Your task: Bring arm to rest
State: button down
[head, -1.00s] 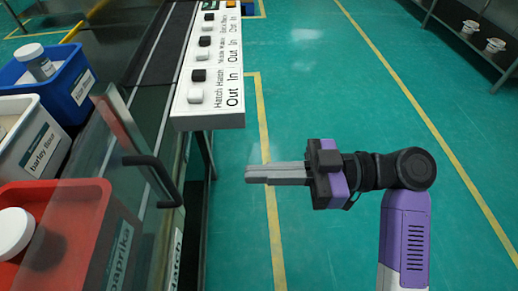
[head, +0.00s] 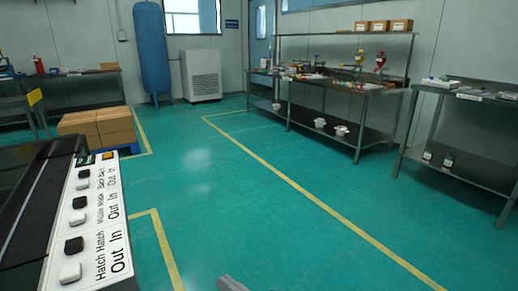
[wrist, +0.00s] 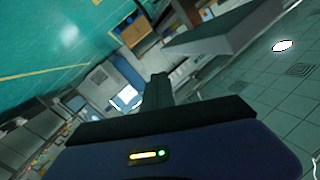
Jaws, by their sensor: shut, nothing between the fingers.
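Only the grey fingertips of my gripper (head: 230,284) show at the bottom edge of the head view, over the green floor. The rest of my arm is out of that view. In the wrist view my gripper (wrist: 157,92) shows dark fingers closed together with nothing between them, beyond its dark blue body. The picture there is tilted. The gripper appears clear of other things.
The control panel (head: 88,220) with black and white Hatch switches stands at lower left, beside the dark machine. Cartons (head: 98,127) sit behind it. A long workbench (head: 340,85) and a side table (head: 470,95) stand back right. The middle floor is open.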

jog(key=s+d+f+m+t+h, duration=0.35)
jog(key=s+d+h, duration=0.2)
jog(key=d, duration=0.35)
jog(key=s+d+f+m+t+h, duration=0.2)
jog(key=s+d+m+h, duration=0.25)
jog(key=s+d, duration=0.4)
jog(key=s+d+n+g+h, duration=0.15)
jog(key=s+d, duration=0.25)
jog(key=s, duration=0.7)
jog(key=s+d+n+g+h, duration=0.15)
jog(key=s+d, duration=0.25)
jog(key=s, duration=0.7)
notch_tip(320, 180, up, 25)
jog(key=p, duration=2.4)
jog(key=shift+d, duration=0.2)
